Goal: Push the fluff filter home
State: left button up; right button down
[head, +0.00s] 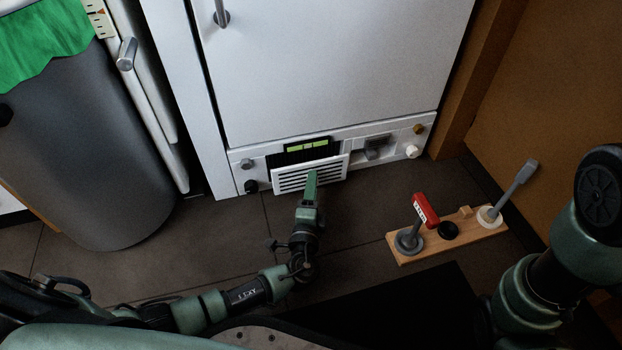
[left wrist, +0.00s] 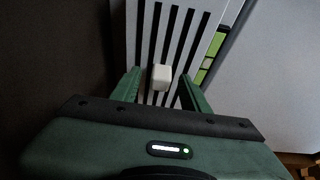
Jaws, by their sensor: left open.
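The fluff filter (head: 330,176) shows a white slatted front at the foot of the white appliance (head: 330,60). It stands out from the lower panel, in front of a dark opening (head: 292,157) with a yellow-green strip (head: 308,145) above. My left gripper (head: 312,178) is right in front of the slats. In the left wrist view the slatted front (left wrist: 178,28) fills the upper middle. A small white knob (left wrist: 161,77) on it lies between the open fingers of my left gripper (left wrist: 160,85). I cannot tell whether they touch it. My right gripper is out of view.
Small knobs (head: 412,151) sit along the lower panel. A wooden board (head: 440,242) with a red-handled lever (head: 424,210) and a grey lever (head: 520,180) lies on the floor at right. A grey bin (head: 85,140) stands at left. The tiled floor (head: 225,235) between is clear.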

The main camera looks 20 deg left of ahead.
pick_arm(q)
jog(key=shift+s, duration=0.1)
grip_shut()
dwell(1.3)
